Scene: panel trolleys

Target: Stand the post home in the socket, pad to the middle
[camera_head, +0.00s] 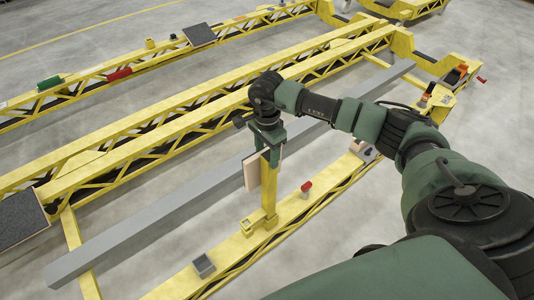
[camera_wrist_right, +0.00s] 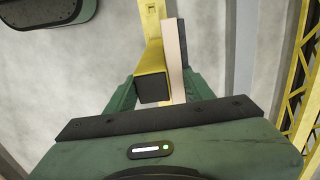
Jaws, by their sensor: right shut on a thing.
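The yellow post (camera_head: 268,188) stands roughly upright over the near yellow beam, its lower end at the socket (camera_head: 250,226). I cannot tell whether it is fully down inside. The pad (camera_head: 252,172), a tan board with a dark layer, is on the post's left side, facing the grey bar. My right gripper (camera_head: 270,148) is shut on the post's upper end from above. In the right wrist view the green fingers (camera_wrist_right: 160,88) flank the post's dark end (camera_wrist_right: 153,88), with the pad (camera_wrist_right: 174,60) beside it. My left gripper is not in view.
A long grey bar (camera_head: 130,231) lies left of the near beam (camera_head: 292,209). A small grey box (camera_head: 203,265) and a red-topped piece (camera_head: 306,189) sit on that beam. Yellow truss beams (camera_head: 150,133) run behind. A dark panel (camera_head: 20,228) lies at the left edge.

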